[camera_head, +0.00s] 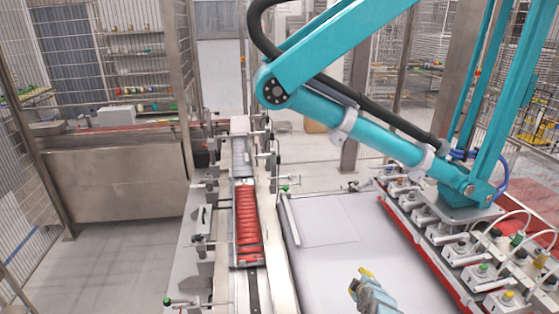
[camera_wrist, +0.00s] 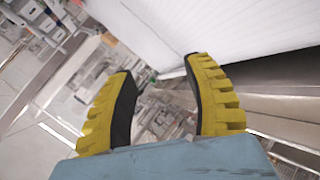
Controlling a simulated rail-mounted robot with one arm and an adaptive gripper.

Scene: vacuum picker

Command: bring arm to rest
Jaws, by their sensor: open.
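My gripper (camera_head: 361,278) shows at the bottom of the head view, over the white table surface (camera_head: 325,230). Its yellow fingers point up and to the left in that picture. In the wrist view my gripper (camera_wrist: 160,64) has its two yellow, black-lined fingers spread apart, with nothing between them. A white ribbed surface (camera_wrist: 240,25) lies beyond the fingertips there. The rest of my arm is mostly out of the head view.
A large teal picker arm (camera_head: 375,138) reaches in from the upper right to a plate above red-edged suction units (camera_head: 490,275). A narrow conveyor with red items (camera_head: 247,222) runs left of the table. Wire fencing (camera_head: 85,60) stands at left. Grey floor (camera_head: 110,265) is open at lower left.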

